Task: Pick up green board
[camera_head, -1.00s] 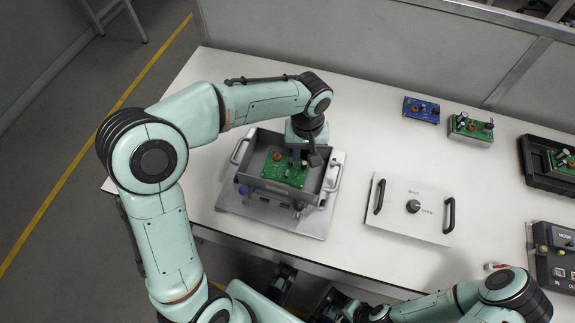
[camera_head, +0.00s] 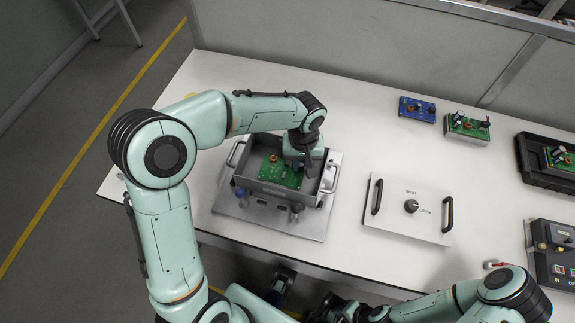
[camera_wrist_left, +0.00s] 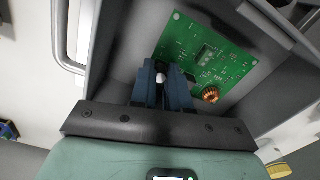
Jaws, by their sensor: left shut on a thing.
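A green board (camera_head: 281,171) with an orange coil lies inside an open grey metal box (camera_head: 240,188) on the table. My left gripper (camera_head: 300,166) reaches down into the box from above at the board's right side. In the left wrist view, the blue fingers of my left gripper (camera_wrist_left: 163,82) are closed around a small pale part at the edge of the green board (camera_wrist_left: 208,55). The board still looks low in the box; whether it touches the floor is hard to tell. My right arm lies along the bottom right edge, its gripper (camera_head: 330,306) dark and partly hidden.
The box walls (camera_wrist_left: 100,60) stand close around the gripper, with handles at the sides. A white lid (camera_head: 408,207) with a knob lies to the right. A blue board (camera_head: 418,110), another green board (camera_head: 467,128) and a black tray (camera_head: 530,160) are farther right.

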